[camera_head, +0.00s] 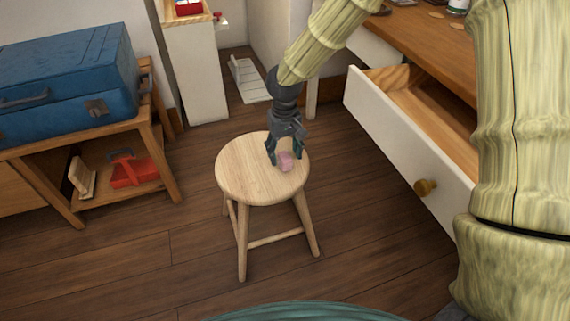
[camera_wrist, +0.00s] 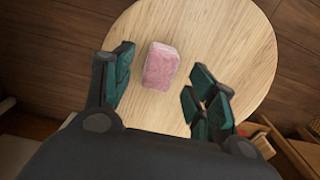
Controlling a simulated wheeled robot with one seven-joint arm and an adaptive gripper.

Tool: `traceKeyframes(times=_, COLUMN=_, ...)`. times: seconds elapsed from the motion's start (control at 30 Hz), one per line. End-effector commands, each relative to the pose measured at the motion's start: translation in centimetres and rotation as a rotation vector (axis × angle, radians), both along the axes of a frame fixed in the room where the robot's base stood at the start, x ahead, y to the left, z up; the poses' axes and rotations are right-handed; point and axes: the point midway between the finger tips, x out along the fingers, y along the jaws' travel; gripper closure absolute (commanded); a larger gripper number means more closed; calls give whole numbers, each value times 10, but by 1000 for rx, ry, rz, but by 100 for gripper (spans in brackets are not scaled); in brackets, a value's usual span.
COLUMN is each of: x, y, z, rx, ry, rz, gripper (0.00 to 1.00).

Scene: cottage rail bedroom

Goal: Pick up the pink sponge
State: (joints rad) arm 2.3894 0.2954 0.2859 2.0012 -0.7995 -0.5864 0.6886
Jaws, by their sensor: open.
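The pink sponge (camera_head: 285,161) lies on the round wooden stool (camera_head: 244,177), right of the middle of its seat. It also shows in the wrist view as a small pink block (camera_wrist: 161,66). My gripper (camera_head: 285,157) is over the stool, pointing down at the sponge. In the wrist view my gripper (camera_wrist: 160,88) is open, with a teal-padded finger on each side of the sponge. No contact with the fingers shows.
An open white drawer (camera_head: 405,145) juts out right of the stool, under a wooden desktop (camera_head: 430,35). At left, a blue suitcase (camera_head: 65,80) rests on a wooden rack with a red dustpan (camera_head: 133,171) below. The floor in front of the stool is clear.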

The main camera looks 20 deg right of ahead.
Motion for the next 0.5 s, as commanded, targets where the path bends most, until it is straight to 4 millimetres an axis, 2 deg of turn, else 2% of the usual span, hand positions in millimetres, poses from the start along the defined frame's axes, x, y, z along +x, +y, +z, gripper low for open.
traceKeyframes(times=0.03, x=0, y=-1, z=-12, rx=1, ry=2, rz=-1, gripper=43)
traceKeyframes(times=0.2, x=0, y=-1, z=-28, rx=1, ry=1, rz=0, gripper=43)
traceKeyframes(times=0.5, x=0, y=-1, z=-31, rx=1, ry=0, rz=0, gripper=43)
